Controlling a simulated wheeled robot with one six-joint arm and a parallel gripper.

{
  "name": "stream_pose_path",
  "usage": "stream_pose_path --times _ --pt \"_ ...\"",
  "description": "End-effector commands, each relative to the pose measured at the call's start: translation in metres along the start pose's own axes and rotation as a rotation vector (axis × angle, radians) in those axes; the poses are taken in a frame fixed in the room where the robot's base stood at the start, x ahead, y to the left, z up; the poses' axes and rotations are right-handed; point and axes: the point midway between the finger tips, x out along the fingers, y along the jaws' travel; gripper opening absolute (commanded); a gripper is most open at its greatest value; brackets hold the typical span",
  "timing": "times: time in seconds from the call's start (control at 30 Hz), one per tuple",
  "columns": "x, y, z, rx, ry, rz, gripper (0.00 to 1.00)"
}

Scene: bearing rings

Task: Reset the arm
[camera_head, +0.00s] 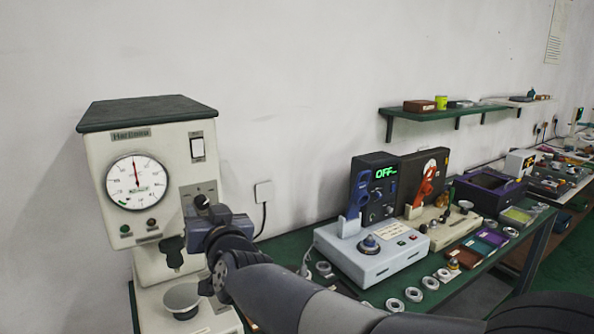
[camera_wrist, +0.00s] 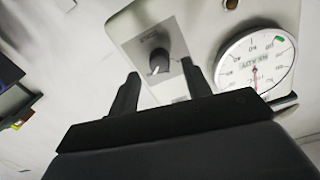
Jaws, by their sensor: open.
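My arm reaches across the lower middle of the head view to the front of a cream hardness tester with a round dial (camera_head: 136,183). My gripper (camera_head: 196,212) is at the tester's right front, by the grey plate with a black knob. In the wrist view my gripper (camera_wrist: 160,88) has two dark fingers spread apart with nothing between them. The knob (camera_wrist: 159,62) shows beyond and between the fingertips; they appear apart from it. The dial (camera_wrist: 255,65) is at the right of that view, tilted. In the head view the fingertips are hard to make out.
The tester's round anvil (camera_head: 183,298) is below my gripper. To the right, a green bench holds a grey device reading OFF (camera_head: 384,173) and several metal rings (camera_head: 413,294). A green wall shelf (camera_head: 450,112) hangs behind.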

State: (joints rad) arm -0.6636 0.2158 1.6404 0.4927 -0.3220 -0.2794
Motion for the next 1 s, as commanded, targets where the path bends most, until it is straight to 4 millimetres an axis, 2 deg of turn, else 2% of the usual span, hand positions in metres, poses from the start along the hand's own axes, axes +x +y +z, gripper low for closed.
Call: stream_pose_path --times 0.2,0.4,0.83,1.0 --pt "-0.03 0.0 0.0 0.002 0.001 -0.001 0.46" --pt "-0.044 0.0 0.0 0.003 0.0 0.0 0.46" --pt "-0.047 0.0 0.0 0.004 0.0 0.0 0.46" --pt "-0.048 0.004 -0.007 -0.001 0.001 0.004 0.46"
